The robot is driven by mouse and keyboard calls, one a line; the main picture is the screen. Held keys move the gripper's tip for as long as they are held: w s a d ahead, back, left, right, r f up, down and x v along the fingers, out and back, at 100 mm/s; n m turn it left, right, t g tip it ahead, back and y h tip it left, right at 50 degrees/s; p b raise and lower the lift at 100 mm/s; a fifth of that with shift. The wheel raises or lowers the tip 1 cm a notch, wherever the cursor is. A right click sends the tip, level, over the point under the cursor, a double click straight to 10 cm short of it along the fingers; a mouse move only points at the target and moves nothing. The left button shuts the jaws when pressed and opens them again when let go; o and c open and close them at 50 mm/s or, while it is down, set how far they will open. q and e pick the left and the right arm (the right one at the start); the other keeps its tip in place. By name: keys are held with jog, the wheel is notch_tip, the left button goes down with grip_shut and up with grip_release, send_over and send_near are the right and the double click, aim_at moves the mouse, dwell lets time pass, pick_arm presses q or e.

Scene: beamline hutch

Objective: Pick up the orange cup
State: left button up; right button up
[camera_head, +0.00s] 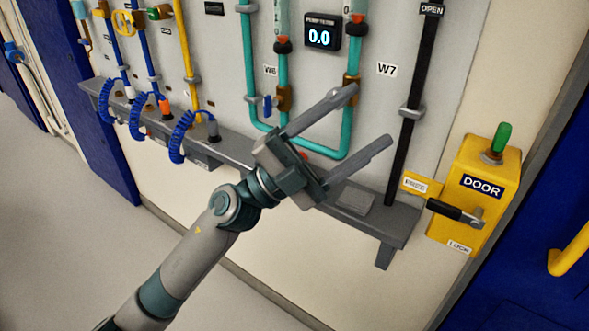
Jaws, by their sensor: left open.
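A small orange cup-like piece (165,107) stands on the grey shelf (240,153) along the wall, at the end of a blue coiled hose (138,118). It sits between a similar white piece (130,92) and a grey one (213,130). My left gripper (371,116) is open and empty, in front of the right part of the shelf. Its two fingers point up and right, away from the orange piece, which is well to their left. A small red-orange bit shows behind the gripper; I cannot tell what it is. My right gripper is not in view.
Teal pipes (250,60) and a black pipe (402,150) run down the wall panel. A flat grey block (355,199) lies on the shelf's right part. A yellow DOOR box (478,205) with a black-gripped handle is at right. Open floor (60,220) lies at left.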

pick_arm(q)
jog(key=s+d+f+m+g+y, duration=0.6)
jog(key=d+m+g+y, duration=0.15)
jog(key=m+y, duration=0.3)
jog(key=w+a+f+t+y, duration=0.3)
jog(key=w+a+f+y, duration=0.1)
jog(key=w+a+y, duration=0.1)
jog(key=w+a+r+n+t+y, duration=0.1)
jog(key=w+a+r+t+y, duration=0.1)
jog(key=w+a+t+y, duration=0.1)
jog(key=w+a+r+n+t+y, duration=0.2)
jog(key=w+a+y, duration=0.3)
jog(key=a, duration=0.5)
jog(key=w+r+t, duration=0.1)
jog(key=w, duration=0.1)
jog(key=shift+w+r, duration=0.35)
jog(key=shift+w, duration=0.05)
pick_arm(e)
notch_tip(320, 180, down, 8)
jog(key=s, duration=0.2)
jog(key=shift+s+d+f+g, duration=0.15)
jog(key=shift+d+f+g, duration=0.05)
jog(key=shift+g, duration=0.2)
pick_arm(q)
jog(key=shift+a, duration=0.1)
